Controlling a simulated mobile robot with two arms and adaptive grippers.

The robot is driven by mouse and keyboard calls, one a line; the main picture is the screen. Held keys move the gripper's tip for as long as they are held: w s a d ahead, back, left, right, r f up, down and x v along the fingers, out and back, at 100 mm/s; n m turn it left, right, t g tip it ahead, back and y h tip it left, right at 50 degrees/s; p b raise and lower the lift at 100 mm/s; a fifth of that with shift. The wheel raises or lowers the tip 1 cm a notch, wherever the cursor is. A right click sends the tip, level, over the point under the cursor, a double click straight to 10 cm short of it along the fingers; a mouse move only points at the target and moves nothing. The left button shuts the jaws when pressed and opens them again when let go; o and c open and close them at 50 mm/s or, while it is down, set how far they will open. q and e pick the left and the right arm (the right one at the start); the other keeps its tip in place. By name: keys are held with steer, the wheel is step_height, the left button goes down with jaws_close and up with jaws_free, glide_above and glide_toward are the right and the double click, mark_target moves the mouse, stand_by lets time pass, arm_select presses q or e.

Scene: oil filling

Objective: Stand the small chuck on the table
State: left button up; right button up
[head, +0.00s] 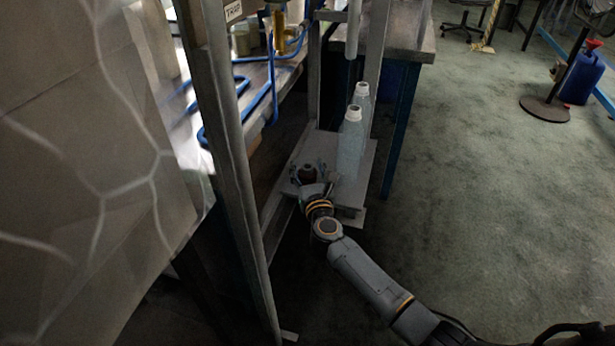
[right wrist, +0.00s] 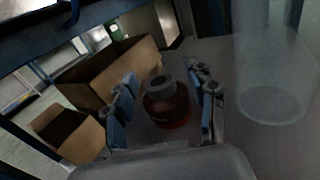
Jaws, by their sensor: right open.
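A small dark red-brown round piece with a grey ring-shaped top, which I take to be the small chuck (head: 308,172), stands upright on a low grey platform (head: 352,190). In the right wrist view the chuck (right wrist: 167,104) sits between the fingers of my right gripper (right wrist: 170,92). That gripper (head: 311,180) is open, with a finger on either side of the chuck and gaps visible. My left gripper is not in view. A grey-topped table (head: 405,42) stands farther back.
Two clear bottles (head: 350,143) (head: 362,92) stand on the platform right of the chuck. A metal post (head: 228,140) rises at the left of my right arm. In the right wrist view, cardboard boxes (right wrist: 122,66) lie left of the gripper. Open green floor (head: 480,180) lies at right.

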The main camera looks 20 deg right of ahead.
steer(key=shift+w, duration=0.1)
jaws_close()
steer(key=shift+r, duration=0.1)
stand_by(0.3)
